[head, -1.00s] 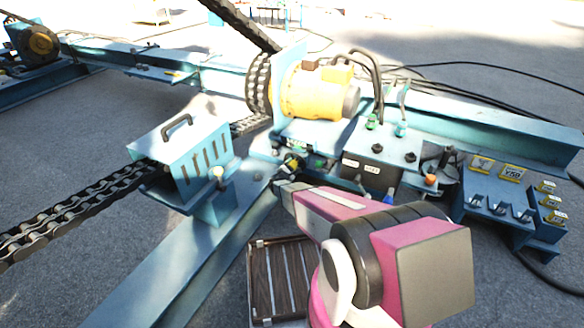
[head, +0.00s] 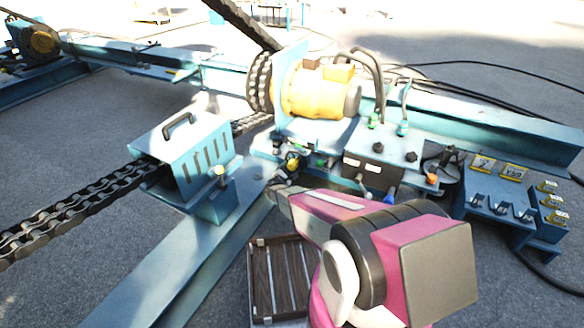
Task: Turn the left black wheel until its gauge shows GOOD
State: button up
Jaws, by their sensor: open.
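A blue control box (head: 372,160) stands right of centre, below the yellow motor. Two small black knobs sit on its top, a left one (head: 378,147) and a right one (head: 410,157); I cannot tell for sure that these are the wheels. Small pale plates (head: 351,161) show on its front, too small to read. My gripper (head: 277,180) is at the end of my pink arm, left of the box and apart from these knobs. It is low beside the blue beam, near a small yellow and black fitting (head: 292,163). It is open, and nothing shows between its dark fingers.
The yellow motor (head: 318,92) with hoses stands behind. A blue slotted chain guard (head: 188,155) is left of my gripper. A slatted wooden crate (head: 262,240) lies below. Blue panels with yellow labels (head: 482,164) are at right. Open asphalt lies at lower left.

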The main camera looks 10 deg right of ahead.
aim_at(291, 168)
jog(key=v, duration=0.6)
jog(key=shift+w, duration=0.1)
dwell(1.2)
jog(key=x, duration=1)
jog(key=shift+w+d, duration=0.25)
jog(key=shift+w, duration=0.05)
jog(key=c, duration=1.2)
jog(key=shift+c, duration=0.2)
